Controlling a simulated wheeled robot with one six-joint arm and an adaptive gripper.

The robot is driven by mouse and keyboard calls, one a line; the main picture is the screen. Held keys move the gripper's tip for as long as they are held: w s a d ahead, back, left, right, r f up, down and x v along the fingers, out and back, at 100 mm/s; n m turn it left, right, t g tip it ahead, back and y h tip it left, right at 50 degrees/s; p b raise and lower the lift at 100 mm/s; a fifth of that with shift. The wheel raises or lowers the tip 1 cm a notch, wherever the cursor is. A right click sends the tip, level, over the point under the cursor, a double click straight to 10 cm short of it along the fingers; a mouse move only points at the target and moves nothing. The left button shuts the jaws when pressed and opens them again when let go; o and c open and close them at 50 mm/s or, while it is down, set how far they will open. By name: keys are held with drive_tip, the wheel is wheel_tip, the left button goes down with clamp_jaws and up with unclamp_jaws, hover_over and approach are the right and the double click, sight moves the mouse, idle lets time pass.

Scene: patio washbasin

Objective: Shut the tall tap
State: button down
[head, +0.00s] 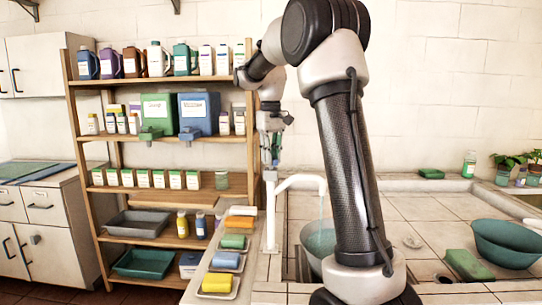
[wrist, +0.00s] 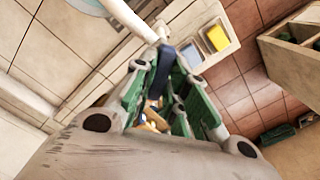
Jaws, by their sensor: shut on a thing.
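The tall tap (head: 270,225) is a white upright pipe with a spout bending right at its top. My gripper (head: 270,160) points down at the top of the tap. In the wrist view its green-padded fingers (wrist: 163,92) are closed around the tap's handle, with a dark blue piece (wrist: 166,56) showing just beyond them. The white spout (wrist: 125,18) extends to the upper left there. Most of the handle is hidden between the fingers.
Trays with coloured soap bars (head: 228,262) line the counter left of the tap. A wooden shelf (head: 165,190) with bottles and boxes stands behind left. A green bowl (head: 507,243) and green block (head: 467,264) are on the tiled counter at right. My arm partly covers the basin.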

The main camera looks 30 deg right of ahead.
drive_tip(key=m, duration=0.6)
drive_tip(key=shift+m, duration=0.3)
drive_tip(key=shift+r, duration=0.1)
idle(0.4)
drive_tip(key=c, duration=1.4)
unclamp_jaws()
wheel_tip(320, 180, up, 12)
drive_tip(key=shift+f, duration=0.1)
